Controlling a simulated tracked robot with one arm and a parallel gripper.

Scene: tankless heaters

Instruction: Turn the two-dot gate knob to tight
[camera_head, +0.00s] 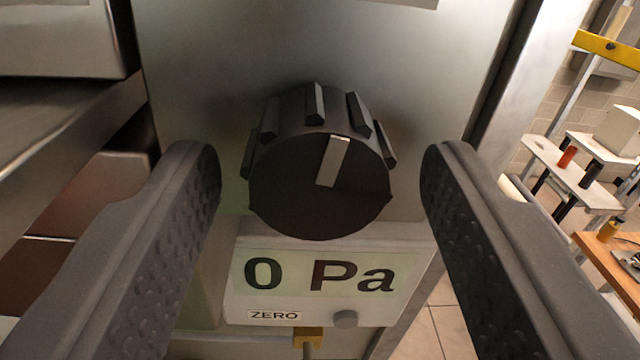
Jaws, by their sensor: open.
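A black ribbed knob (318,190) sits on a grey metal panel (400,60) in the middle of the view. Its white pointer mark (333,160) points up and slightly to the right. No dots and no "tight" label can be seen around it, so I cannot tell from this view whether it is the two-dot gate knob. My gripper (320,165) is open, with one finger to the left of the knob and one to the right. A gap shows between each fingertip and the knob, and nothing is held.
A display (320,278) reading "0 Pa" is just below the knob, with a ZERO label (274,315) and a small grey button (345,319). Metal ledges (60,150) stand close on the left. Benches (575,175) and a yellow bar (607,47) are farther off at right.

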